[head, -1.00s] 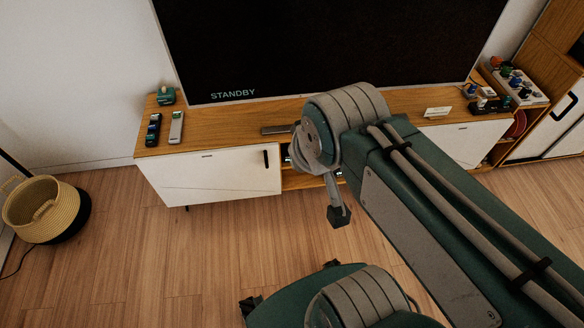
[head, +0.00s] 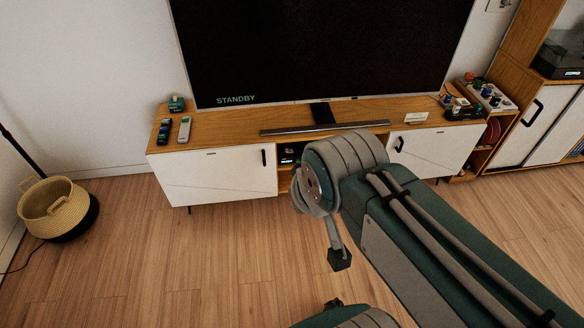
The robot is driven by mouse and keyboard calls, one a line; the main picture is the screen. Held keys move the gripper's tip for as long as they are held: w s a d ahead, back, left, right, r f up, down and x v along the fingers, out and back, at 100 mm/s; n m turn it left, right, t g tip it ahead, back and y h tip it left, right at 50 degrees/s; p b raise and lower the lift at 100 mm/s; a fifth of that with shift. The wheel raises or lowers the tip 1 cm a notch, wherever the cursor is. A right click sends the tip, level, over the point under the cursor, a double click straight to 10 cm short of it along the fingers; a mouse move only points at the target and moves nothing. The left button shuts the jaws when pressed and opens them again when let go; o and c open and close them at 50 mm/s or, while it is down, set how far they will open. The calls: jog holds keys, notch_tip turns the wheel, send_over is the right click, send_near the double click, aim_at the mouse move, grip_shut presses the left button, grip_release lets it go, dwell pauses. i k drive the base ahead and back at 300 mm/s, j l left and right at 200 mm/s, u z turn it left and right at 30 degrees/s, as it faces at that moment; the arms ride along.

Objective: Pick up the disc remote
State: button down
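Two slim remotes lie side by side on the left end of the wooden TV console (head: 225,124). One is a dark remote (head: 164,132), the other a light grey remote (head: 184,129). Their markings are too small to tell which is the disc remote. My arm reaches in from the lower right and is well apart from both. A grey link with a dark block at its tip (head: 339,258) hangs below the front joint, seemingly part of my gripper (head: 338,250). The rest is hidden behind the arm, so its opening does not show.
A small green item (head: 176,103) sits behind the remotes. A woven basket (head: 55,208) stands at the left. The wooden floor (head: 200,260) before the console is clear.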

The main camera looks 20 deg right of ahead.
aim_at(184, 131)
jog(key=i+j+z, duration=0.1)
jog(key=i+j, duration=0.25)
jog(key=i+j+z, duration=0.1)
jog(key=i+j, duration=0.25)
jog(key=i+j+z, duration=0.1)
jog(key=i+j, duration=0.55)
jog(key=j, duration=0.25)
jog(key=i+j+z, duration=0.15)
jog(key=i+j, duration=0.15)
jog(key=j, duration=0.15)
jog(key=i+j+z, duration=0.1)
jog(key=i+j, duration=0.2)
jog(key=j, duration=0.2)
jog(key=i+j, duration=0.3)
jog(key=i, duration=0.15)
